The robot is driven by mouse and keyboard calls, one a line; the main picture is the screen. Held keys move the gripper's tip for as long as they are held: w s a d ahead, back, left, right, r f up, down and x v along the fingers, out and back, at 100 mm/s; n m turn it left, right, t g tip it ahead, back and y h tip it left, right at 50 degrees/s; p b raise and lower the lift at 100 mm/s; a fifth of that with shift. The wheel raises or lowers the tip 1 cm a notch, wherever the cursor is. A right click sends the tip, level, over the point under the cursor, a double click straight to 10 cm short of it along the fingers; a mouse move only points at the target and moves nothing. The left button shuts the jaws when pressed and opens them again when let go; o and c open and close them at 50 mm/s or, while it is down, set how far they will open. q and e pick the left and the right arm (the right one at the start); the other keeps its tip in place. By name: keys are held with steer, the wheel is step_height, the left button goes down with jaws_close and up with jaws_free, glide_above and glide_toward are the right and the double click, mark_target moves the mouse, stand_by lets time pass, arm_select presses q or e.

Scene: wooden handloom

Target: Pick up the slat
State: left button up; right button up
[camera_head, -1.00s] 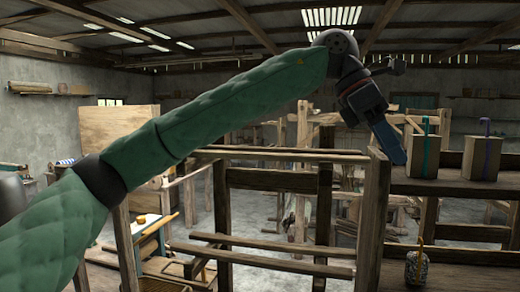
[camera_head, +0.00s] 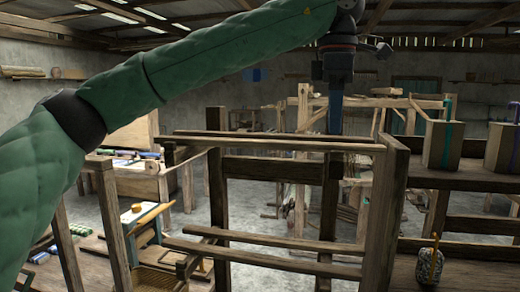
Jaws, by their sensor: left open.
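Long thin wooden slats lie across the loom frame. An upper slat (camera_head: 230,145) runs level to the right-hand post, with another bar close behind it. A lower slat (camera_head: 262,261) runs across the frame further down, with another beside it. I cannot tell which one the task means. My left gripper (camera_head: 335,130) points straight down, with dark blue fingers, at the right part of the upper bars. It is open and holds nothing that I can see. Its fingertips meet the upper bars in the picture; whether they touch is unclear. My right gripper is out of view.
The loom's right-hand post (camera_head: 384,215) stands just right of my gripper.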

mark_target(334, 144)
arm_select(q)
steer(key=f, duration=0.1)
steer(key=s+f+b, duration=0.1)
steer(key=f, duration=0.1)
steer(key=shift+f, duration=0.2)
steer(key=shift+w, duration=0.15)
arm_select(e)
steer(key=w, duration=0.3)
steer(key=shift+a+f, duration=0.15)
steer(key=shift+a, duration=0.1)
arm_select(q)
steer(key=shift+w, duration=0.1)
steer(key=shift+c, duration=0.2)
steer(key=c, duration=1.1)
steer(key=shift+o, duration=0.2)
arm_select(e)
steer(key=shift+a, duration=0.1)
